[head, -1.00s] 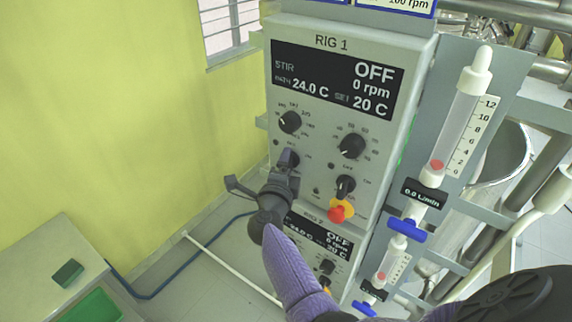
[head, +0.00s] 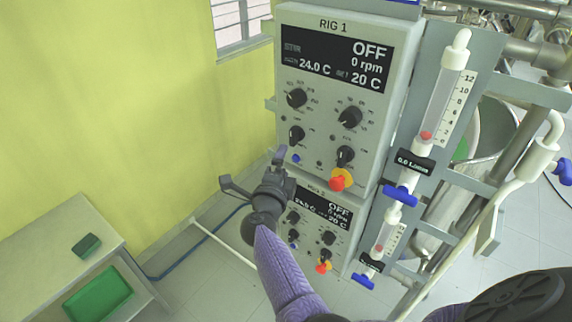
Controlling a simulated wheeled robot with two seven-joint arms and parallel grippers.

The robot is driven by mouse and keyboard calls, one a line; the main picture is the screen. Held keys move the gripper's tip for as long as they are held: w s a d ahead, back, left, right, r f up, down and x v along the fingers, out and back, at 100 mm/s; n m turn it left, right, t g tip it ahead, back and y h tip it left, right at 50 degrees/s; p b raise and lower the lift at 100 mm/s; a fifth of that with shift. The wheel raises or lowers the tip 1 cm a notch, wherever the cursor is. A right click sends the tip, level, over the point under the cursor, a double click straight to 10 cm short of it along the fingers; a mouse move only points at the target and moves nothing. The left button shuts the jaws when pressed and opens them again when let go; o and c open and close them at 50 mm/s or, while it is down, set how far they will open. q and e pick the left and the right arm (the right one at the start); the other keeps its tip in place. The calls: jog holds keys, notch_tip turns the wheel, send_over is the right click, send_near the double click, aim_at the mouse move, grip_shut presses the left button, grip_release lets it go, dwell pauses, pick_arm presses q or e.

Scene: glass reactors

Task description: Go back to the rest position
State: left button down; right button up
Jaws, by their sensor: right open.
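My right gripper (head: 252,174) is in the middle of the head view, its two fingers spread apart and empty. It stands in front of the lower left part of the RIG 1 control box (head: 387,125), apart from the knobs as far as I can tell. The RIG 1 display (head: 335,62) reads OFF, 0 rpm, 24.0 C and set 20 C. Several black knobs and a red button on a yellow base (head: 340,180) sit below it. My gripper and arm hide part of the lower RIG 2 box (head: 309,240). My left gripper is out of view.
Two flowmeters with blue valves (head: 401,196) stand right of the boxes, beside metal pipes and glassware. Open floor lies between bench and rigs.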

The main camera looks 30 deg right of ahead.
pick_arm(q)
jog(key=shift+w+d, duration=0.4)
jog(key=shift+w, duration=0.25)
